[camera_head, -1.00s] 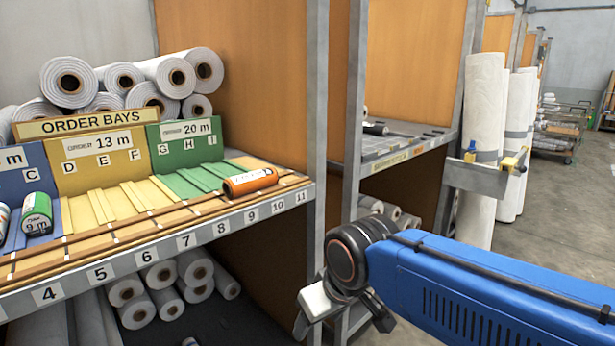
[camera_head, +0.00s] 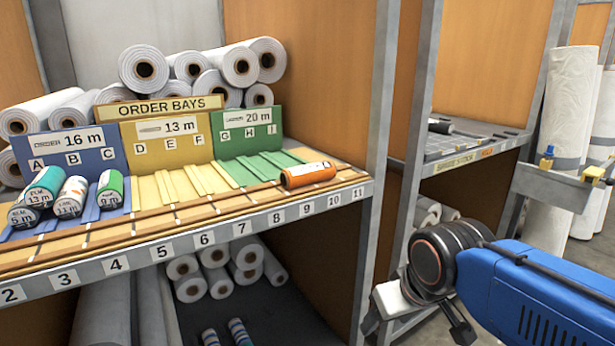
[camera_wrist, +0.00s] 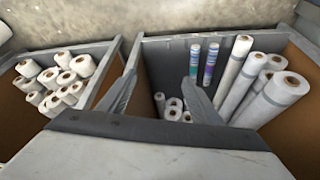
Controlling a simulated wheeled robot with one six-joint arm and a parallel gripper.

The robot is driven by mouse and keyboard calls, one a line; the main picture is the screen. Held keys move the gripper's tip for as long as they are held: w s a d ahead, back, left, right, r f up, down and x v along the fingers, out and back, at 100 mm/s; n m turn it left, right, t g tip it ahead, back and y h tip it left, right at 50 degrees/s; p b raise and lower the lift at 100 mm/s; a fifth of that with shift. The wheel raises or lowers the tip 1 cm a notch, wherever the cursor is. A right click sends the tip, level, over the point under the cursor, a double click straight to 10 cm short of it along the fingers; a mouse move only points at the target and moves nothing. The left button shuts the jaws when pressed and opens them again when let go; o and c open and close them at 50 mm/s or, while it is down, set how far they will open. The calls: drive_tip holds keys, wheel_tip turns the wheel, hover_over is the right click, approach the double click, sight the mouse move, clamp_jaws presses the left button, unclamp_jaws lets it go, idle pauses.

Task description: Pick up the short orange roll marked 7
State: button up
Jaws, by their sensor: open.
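A short orange roll (camera_head: 308,174) lies on its side near the right end of the shelf, in front of the green bay panel (camera_head: 247,131) in the head view. It has a white label and a dark end; its number is too small to read. My gripper (camera_head: 418,325) is open and empty at the lower right of the head view, below and to the right of the orange roll and apart from it. In the wrist view my open gripper (camera_wrist: 157,78) shows two grey fingers with nothing between them. The orange roll is not visible there.
Several short rolls, including a green one (camera_head: 110,188) and a teal one (camera_head: 46,186), lie at the shelf's left. White rolls (camera_head: 144,69) are stacked behind the bays, and others (camera_head: 215,254) lie below. A metal post (camera_head: 383,120) stands between shelf and gripper.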

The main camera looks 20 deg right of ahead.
drive_tip(key=shift+o, duration=0.5)
wheel_tip(320, 180, up, 39)
drive_tip(key=m+g, duration=0.5)
drive_tip(key=m, duration=1)
hover_over(308, 165)
wheel_tip(308, 165, down, 17)
drive_tip(key=shift+f, duration=0.15)
drive_tip(key=shift+c, duration=0.4)
drive_tip(key=c, duration=1.1)
